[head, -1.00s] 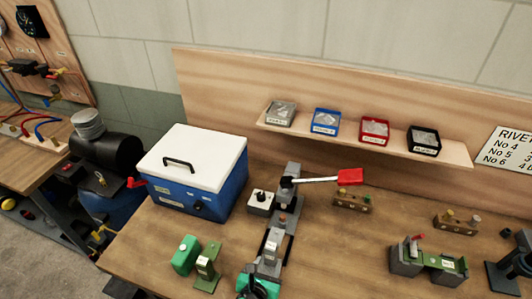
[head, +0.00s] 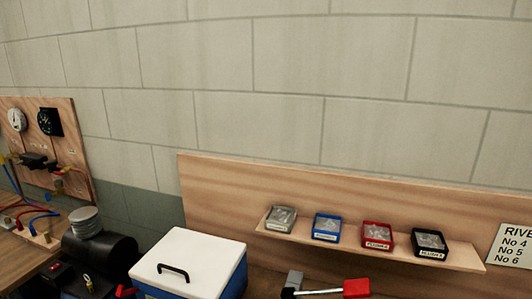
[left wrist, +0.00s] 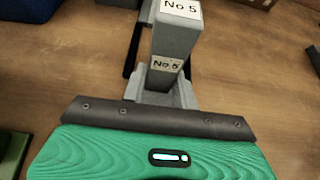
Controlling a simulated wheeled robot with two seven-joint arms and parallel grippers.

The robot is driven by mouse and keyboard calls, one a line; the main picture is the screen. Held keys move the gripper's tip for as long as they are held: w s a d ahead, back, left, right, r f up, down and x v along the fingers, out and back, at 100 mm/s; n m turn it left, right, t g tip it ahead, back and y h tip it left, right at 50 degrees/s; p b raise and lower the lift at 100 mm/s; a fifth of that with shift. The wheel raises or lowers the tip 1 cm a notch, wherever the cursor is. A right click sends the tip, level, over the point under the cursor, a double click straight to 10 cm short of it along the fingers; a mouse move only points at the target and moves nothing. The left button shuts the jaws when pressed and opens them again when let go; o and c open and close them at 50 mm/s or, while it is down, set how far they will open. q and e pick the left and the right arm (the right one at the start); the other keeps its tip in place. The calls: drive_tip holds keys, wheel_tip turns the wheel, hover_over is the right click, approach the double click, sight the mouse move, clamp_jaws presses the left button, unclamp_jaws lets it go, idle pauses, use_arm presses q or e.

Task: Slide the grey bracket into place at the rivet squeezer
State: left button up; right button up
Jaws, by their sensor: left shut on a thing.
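The grey bracket (left wrist: 176,40) fills the upper middle of the left wrist view, with white "No 5" labels on two of its faces. My left gripper (left wrist: 158,98) is shut on it; its green body and dark screwed bar fill the bottom of that view. In the head view only the top of the rivet squeezer (head: 294,280) shows at the lower edge, with its red-handled lever (head: 355,288) reaching right. I cannot tell how the bracket sits against the squeezer. Neither gripper shows in the head view.
The blue cooler with a white lid (head: 185,258) stands left of the squeezer. A shelf (head: 465,258) behind holds several small bins. The wooden bench (left wrist: 65,70) shows bare on both sides of the bracket in the left wrist view.

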use_arm(q)
drive_tip(key=shift+w, duration=0.1)
drive_tip(key=shift+w+d, duration=0.2)
drive_tip(key=shift+w, duration=0.35)
drive_tip(key=shift+w+d, duration=0.15)
drive_tip(key=shift+w, duration=0.35)
drive_tip(key=shift+w+d, duration=0.25)
drive_tip(key=shift+w, duration=0.55)
drive_tip(key=shift+w+d, duration=0.3)
drive_tip(key=shift+w, duration=0.5)
drive_tip(key=shift+w+d, duration=0.25)
drive_tip(key=shift+w, duration=0.55)
drive_tip(key=o, duration=1)
drive_tip(key=shift+c, duration=0.2)
